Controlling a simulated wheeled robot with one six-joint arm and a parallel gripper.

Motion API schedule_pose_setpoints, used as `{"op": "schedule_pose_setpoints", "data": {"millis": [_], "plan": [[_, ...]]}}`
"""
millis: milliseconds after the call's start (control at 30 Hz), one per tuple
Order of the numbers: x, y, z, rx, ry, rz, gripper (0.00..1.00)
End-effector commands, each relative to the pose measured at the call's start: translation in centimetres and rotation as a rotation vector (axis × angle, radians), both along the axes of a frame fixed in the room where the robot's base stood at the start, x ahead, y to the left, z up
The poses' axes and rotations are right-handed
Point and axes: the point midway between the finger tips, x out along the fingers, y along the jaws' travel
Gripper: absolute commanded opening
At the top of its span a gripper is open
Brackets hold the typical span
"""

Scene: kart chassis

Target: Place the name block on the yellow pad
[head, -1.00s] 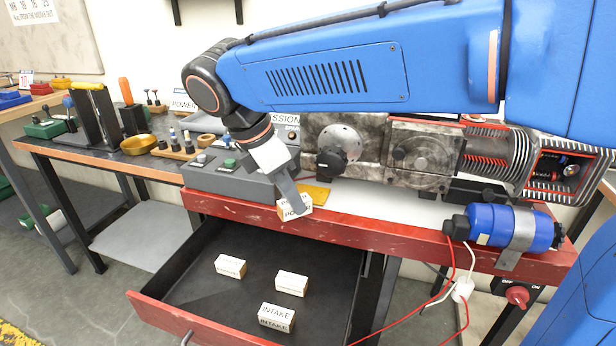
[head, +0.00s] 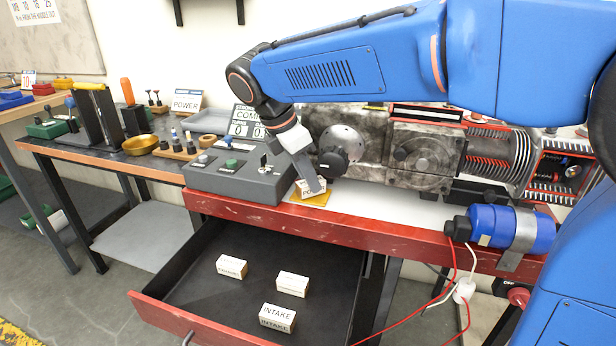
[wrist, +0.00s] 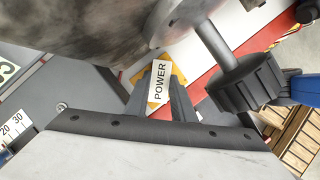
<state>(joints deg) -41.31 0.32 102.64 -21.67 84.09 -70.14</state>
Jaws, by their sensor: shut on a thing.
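My gripper (head: 312,189) is shut on a pale wooden name block (head: 308,194), whose label is partly covered by the gripper in the head view. In the wrist view the block (wrist: 159,81) reads POWER and sits between the two grey fingers (wrist: 160,100). The yellow pad (head: 318,200) lies on the red-edged bench beside the grey control box. The block is over the pad, with pad showing around it in both views. I cannot tell whether the block touches the pad.
The grey control box (head: 238,170) stands just left of the pad, and the engine (head: 345,150) stands close behind. Below, an open drawer (head: 225,290) holds other name blocks, one reading INTAKE (head: 277,318). A blue cylinder (head: 505,228) is mounted at the right front edge.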

Motion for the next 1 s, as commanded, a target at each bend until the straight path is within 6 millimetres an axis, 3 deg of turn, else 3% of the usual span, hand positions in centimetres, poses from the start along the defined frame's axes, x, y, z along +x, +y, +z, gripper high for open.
{"op": "schedule_pose_setpoints", "data": {"millis": [333,367,400,433,767,1000], "plan": [[0.0,0.0,-0.3,0.0,0.0,0.0,0.01],[0.0,0.0,-0.3,0.0,0.0,0.0,0.3],[0.0,0.0,-0.3,0.0,0.0,0.0,0.39],[0.0,0.0,-0.3,0.0,0.0,0.0,0.41],[0.0,0.0,0.0,0.0,-0.001,0.0,0.41],[-0.5,1.1,2.6,0.002,-0.001,0.002,0.41]]}}
